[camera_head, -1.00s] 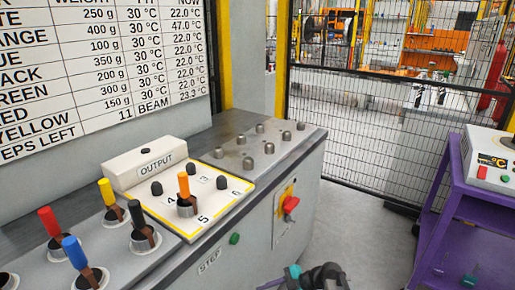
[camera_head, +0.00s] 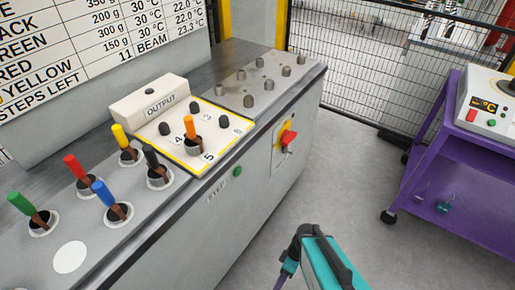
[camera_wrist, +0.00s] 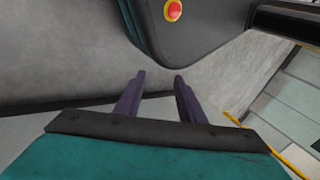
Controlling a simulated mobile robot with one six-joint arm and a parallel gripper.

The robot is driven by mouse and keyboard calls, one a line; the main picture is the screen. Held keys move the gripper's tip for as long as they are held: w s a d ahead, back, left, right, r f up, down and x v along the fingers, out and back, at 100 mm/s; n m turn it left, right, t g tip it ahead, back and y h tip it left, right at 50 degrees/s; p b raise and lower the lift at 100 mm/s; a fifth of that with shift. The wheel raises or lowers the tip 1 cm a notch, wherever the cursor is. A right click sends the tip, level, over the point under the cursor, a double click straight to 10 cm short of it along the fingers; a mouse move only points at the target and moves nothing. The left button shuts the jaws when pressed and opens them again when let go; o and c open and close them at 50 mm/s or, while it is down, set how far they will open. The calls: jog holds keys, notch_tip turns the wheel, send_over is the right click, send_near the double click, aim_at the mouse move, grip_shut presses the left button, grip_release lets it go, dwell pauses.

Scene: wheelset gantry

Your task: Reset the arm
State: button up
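My arm's teal and black end shows at the bottom of the head view, above bare floor in front of the grey cabinet (camera_head: 240,225). In the wrist view my gripper (camera_wrist: 160,78) has its two purple fingers apart with nothing between them. Beyond the fingers are a dark rounded body with a red button (camera_wrist: 173,10) and a grey surface. The fingers touch nothing that I can see.
On the cabinet, green (camera_head: 22,203), red (camera_head: 74,165), blue (camera_head: 103,192), yellow (camera_head: 121,136) and black (camera_head: 151,157) handled pieces stand in holders. An orange one (camera_head: 189,127) stands on the OUTPUT plate (camera_head: 172,153). A purple cart (camera_head: 455,150) stands right; floor between is clear.

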jog(key=s+d+f+m+h, duration=0.2)
jog(key=d+m, duration=0.6)
jog(key=m, duration=0.4)
jog(key=shift+s+d+m+h, duration=0.35)
jog(key=shift+s+h, duration=0.2)
jog(key=shift+h, duration=0.65)
